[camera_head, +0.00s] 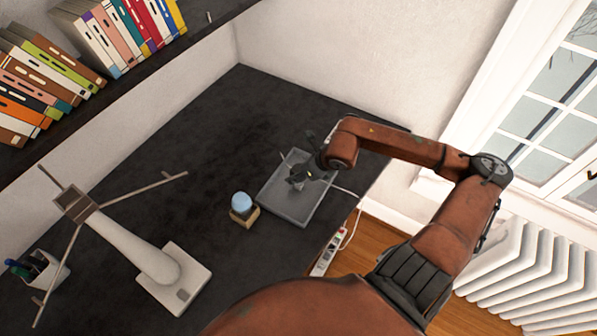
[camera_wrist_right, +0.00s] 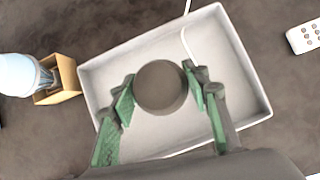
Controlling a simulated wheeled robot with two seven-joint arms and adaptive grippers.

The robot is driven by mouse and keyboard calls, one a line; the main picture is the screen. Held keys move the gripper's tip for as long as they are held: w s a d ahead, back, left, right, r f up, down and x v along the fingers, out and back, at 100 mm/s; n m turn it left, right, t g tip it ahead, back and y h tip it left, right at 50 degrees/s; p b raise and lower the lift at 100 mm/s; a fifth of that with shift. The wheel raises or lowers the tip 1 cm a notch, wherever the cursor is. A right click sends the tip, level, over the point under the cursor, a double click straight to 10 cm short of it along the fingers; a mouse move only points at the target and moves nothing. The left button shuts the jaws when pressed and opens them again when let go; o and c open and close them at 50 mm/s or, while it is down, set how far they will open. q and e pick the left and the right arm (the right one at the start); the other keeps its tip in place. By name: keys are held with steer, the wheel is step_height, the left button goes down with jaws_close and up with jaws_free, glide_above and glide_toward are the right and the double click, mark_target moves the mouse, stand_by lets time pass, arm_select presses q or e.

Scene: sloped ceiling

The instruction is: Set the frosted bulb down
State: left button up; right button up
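My right gripper (camera_head: 301,178) is over the shallow grey tray (camera_head: 278,216). In the right wrist view its green-padded fingers (camera_wrist_right: 160,92) lie on both sides of a round, dull grey-brown thing (camera_wrist_right: 160,87), which looks like the frosted bulb seen end-on in shade. The pads appear closed on its sides. The tray's pale floor shows around and beneath it in the wrist view; whether the bulb touches the floor cannot be told. In the head view the gripper hides the bulb. My left gripper is not in view.
A pale blue bulb (camera_head: 241,202) stands in a small wooden holder (camera_head: 244,217) left of the tray. A white lamp (camera_head: 137,246) and pen cup (camera_head: 40,272) stand further left. A power strip (camera_head: 329,255) is beyond the desk's edge. The dark desktop (camera_head: 200,130) is clear behind.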

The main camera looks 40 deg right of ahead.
steer(key=o, duration=0.3)
steer(key=shift+o, duration=0.2)
steer(key=shift+r, duration=0.2)
steer(key=a+p+v, duration=0.1)
steer(key=p+v, duration=0.2)
steer(key=v, duration=0.9)
steer(key=shift+d, duration=0.45)
